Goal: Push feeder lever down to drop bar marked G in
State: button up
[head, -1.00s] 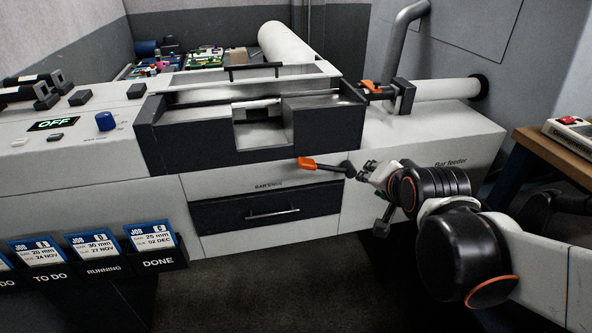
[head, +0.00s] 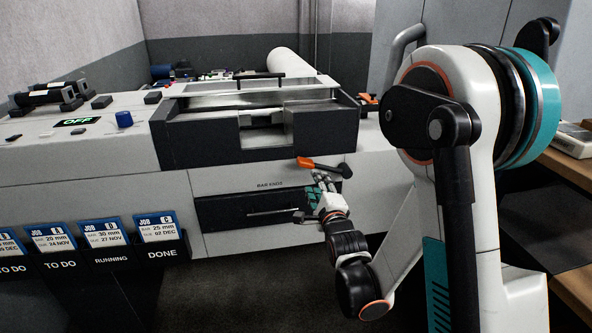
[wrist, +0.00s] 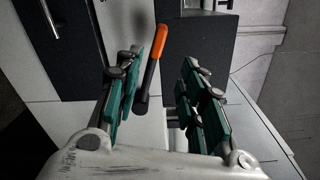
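The lever with the orange grip (head: 306,163) sticks out to the left from a dark pivot on the machine front, roughly level. In the wrist view its orange grip (wrist: 151,54) and black shaft show between my fingers, closer to the left-hand pads. My gripper (head: 321,181) is just below the lever in the head view. In the wrist view my gripper (wrist: 176,48) is open, its green pads well apart. I cannot tell whether a finger touches the lever. I cannot make out a bar marked G.
A dark drawer marked bar ends (head: 250,209) lies below and left of the lever. The dark trough (head: 200,140) sits above it. Dark bars (head: 45,97) lie at the far left, near a display reading OFF (head: 77,122). Job cards (head: 155,227) stand in holders below. A wooden bench (head: 570,168) is at the right.

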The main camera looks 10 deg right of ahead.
aim_at(307, 167)
jog(key=w+p, duration=0.1)
jog(key=w, duration=0.3)
jog(key=w+p, duration=0.1)
jog(key=w, duration=0.3)
jog(key=w+p, duration=0.1)
jog(key=w, duration=0.3)
jog(key=shift+w+a+f, duration=0.2)
jog(key=shift+w+f, duration=0.1)
jog(key=shift+w+r, duration=0.1)
jog(key=shift+w, duration=0.5)
grip_shut()
